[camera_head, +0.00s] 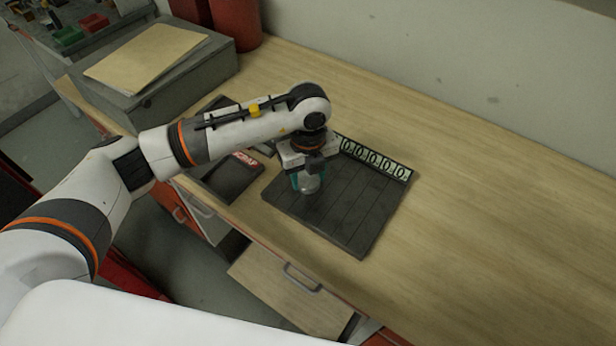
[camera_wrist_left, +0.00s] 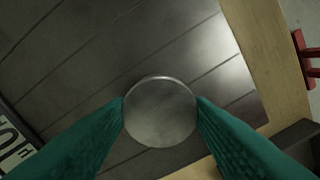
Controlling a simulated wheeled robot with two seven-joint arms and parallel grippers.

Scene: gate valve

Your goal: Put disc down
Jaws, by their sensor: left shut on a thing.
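My left gripper (camera_head: 307,181) is over the left part of a dark slatted mat (camera_head: 351,213) on the wooden workbench. In the left wrist view its two green fingers (camera_wrist_left: 160,108) are shut on a round grey metal disc (camera_wrist_left: 160,112), one finger at each side. The disc also shows in the head view (camera_head: 309,184), partly hidden by the gripper. The dark mat fills much of the left wrist view (camera_wrist_left: 95,70). I cannot tell whether the disc touches the mat or is just above it. My right gripper is not in view.
A strip of number labels (camera_head: 375,158) runs along the mat's back edge. A grey case with a folder (camera_head: 146,57) and red cylinders (camera_head: 236,24) stand at the back left. The bench to the right is clear.

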